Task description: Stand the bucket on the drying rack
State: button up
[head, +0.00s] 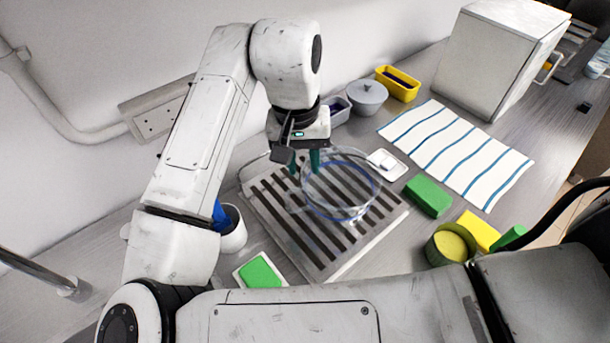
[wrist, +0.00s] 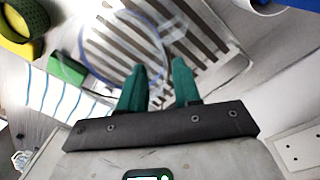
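The bucket (head: 358,207) is clear, with a blue ring, and appears to stand on the slatted drying rack (head: 385,222). Its see-through wall makes its exact contact with the slats hard to tell. My gripper (head: 304,161) is at the bucket's left rear side, its green fingers pointing down. In the wrist view the two fingers (wrist: 160,82) are apart, with rack slats showing between them and nothing seen gripped. The bucket (wrist: 84,50) lies beyond and left of the fingers there, and its ring passes close to the left finger.
A white tub (head: 233,238) with something blue and a green sponge on a dish (head: 259,273) lie left and front of the rack. A green block (head: 428,196), a striped towel (head: 457,150) and a yellow-green roll (head: 450,245) lie right. A grey lidded pot (head: 366,97) stands behind.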

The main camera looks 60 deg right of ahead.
jog(key=r, duration=0.5)
jog(key=shift+w+a+r, duration=0.1)
jog(key=shift+w+r, duration=0.1)
jog(key=shift+r, duration=0.15)
jog(key=shift+f, duration=0.1)
